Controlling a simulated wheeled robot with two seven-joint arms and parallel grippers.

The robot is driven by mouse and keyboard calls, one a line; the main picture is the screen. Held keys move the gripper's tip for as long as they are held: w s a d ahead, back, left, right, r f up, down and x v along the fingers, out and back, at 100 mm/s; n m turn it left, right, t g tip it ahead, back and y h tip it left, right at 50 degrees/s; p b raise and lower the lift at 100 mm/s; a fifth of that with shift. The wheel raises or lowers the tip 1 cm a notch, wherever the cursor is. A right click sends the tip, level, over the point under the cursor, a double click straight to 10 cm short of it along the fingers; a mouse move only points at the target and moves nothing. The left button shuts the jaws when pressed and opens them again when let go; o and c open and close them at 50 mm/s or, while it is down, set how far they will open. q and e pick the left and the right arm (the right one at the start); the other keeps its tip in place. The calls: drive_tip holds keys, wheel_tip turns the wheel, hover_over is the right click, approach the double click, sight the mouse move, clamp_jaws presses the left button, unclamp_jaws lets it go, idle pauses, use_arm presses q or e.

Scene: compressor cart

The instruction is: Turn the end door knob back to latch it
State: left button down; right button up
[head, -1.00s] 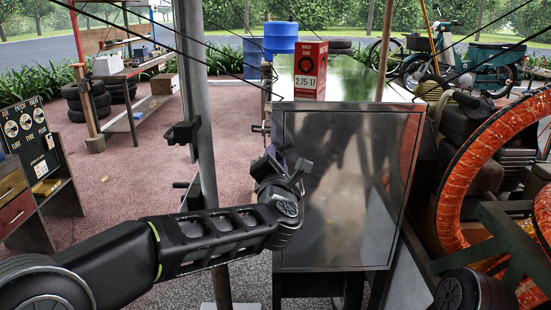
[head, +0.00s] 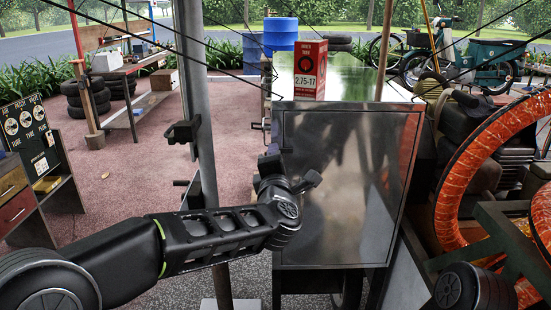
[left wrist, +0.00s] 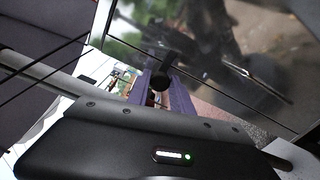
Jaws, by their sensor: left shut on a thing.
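The end door (head: 350,190) is a shiny dark panel on the end of the cart and looks closed. My left gripper (head: 290,172) is at the door's left edge, and its body hides the knob in the head view. In the left wrist view a black knob (left wrist: 160,82) with a short bar stands at the door's edge. The purplish gripper fingers (left wrist: 163,95) lie around it, shut on it. The door's surface mirrors dark shapes. My right gripper is out of view.
A red tube box (head: 310,70) stands on the cart's top (head: 350,80). A grey post (head: 198,100) with a small clamp rises left of the door, close to my left arm. Orange-wrapped tyres (head: 470,165) crowd the right side.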

use_arm(q)
drive_tip(key=c, duration=1.1)
unclamp_jaws()
drive_tip(key=shift+c, duration=0.2)
drive_tip(key=shift+s, duration=0.1)
drive_tip(key=s, duration=0.7)
drive_tip(key=shift+s+b, duration=0.35)
